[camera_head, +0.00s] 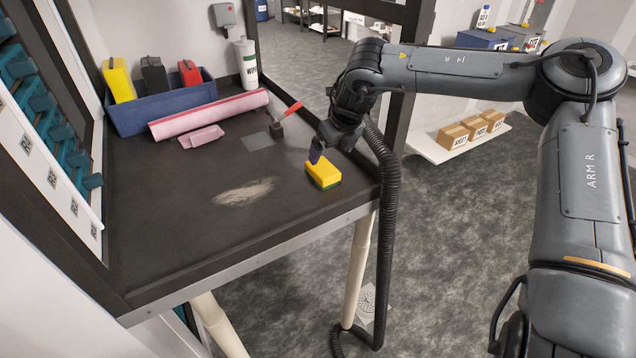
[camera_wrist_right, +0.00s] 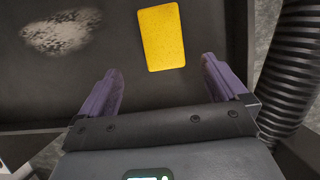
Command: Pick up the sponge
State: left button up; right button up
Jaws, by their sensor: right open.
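A yellow sponge (camera_head: 323,174) with a thin green underside lies flat on the dark bench near its right edge. In the right wrist view the sponge (camera_wrist_right: 160,37) shows as a yellow rectangle beyond the fingertips, roughly midway between them. My right gripper (camera_head: 316,152) hangs just above and behind the sponge in the head view. Its two purple fingers (camera_wrist_right: 161,68) are spread wide with nothing between them. Whether a fingertip touches the sponge cannot be told. My left gripper is not in view.
A pale powdery patch (camera_head: 244,191) lies left of the sponge. A black hose (camera_head: 385,230) hangs by the bench's right edge.

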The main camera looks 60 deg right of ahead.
aim_at(324, 168)
jog(key=x, duration=0.5)
jog(key=shift+w+d+f+b, duration=0.1)
jog(key=shift+d+f+b, duration=0.2)
jog(key=shift+b, duration=0.1)
jog(key=b+x, duration=0.1)
jog(key=x, duration=0.2)
jog(key=shift+w+d+f, duration=0.15)
jog(key=shift+w+f, duration=0.1)
jog(key=shift+f, duration=0.1)
jog(key=shift+w+d+f, duration=0.1)
jog(key=shift+w+f, duration=0.05)
jog(key=shift+f, duration=0.15)
jog(key=shift+f, duration=0.2)
jog(key=c, duration=1.1)
